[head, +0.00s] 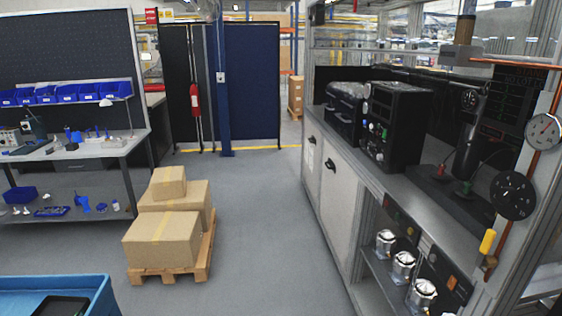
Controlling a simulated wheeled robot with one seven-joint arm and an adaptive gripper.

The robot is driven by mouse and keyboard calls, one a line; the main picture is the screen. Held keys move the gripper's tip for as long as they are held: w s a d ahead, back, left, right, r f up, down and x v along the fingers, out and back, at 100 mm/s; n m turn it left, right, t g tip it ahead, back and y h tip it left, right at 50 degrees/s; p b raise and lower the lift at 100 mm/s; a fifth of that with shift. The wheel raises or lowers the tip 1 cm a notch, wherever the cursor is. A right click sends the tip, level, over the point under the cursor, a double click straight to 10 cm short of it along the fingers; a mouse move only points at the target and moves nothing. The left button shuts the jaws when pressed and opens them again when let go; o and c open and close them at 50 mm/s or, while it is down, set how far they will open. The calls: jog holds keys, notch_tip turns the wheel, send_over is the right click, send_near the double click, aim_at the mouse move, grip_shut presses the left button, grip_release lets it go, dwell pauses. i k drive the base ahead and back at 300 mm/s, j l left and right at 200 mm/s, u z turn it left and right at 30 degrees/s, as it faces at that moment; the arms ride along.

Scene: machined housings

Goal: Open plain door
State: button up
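The plain door (339,203) is a light grey panel on the front of the workbench cabinet at the right, with no label that I can see. A dark handle (330,165) sits near its upper left edge. The door looks shut, flush with the cabinet front. To its left is a narrower door (313,178) with a white label and its own dark handle (312,139); it also looks shut. My gripper is not in view.
Grey floor in front of the doors is clear. A pallet (207,251) with cardboard boxes (162,241) stands left of the aisle. A blue bin (98,300) is at the lower left. An open shelf (374,266) with several metal housings adjoins the plain door.

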aim_at(340, 183)
jog(key=i, duration=5)
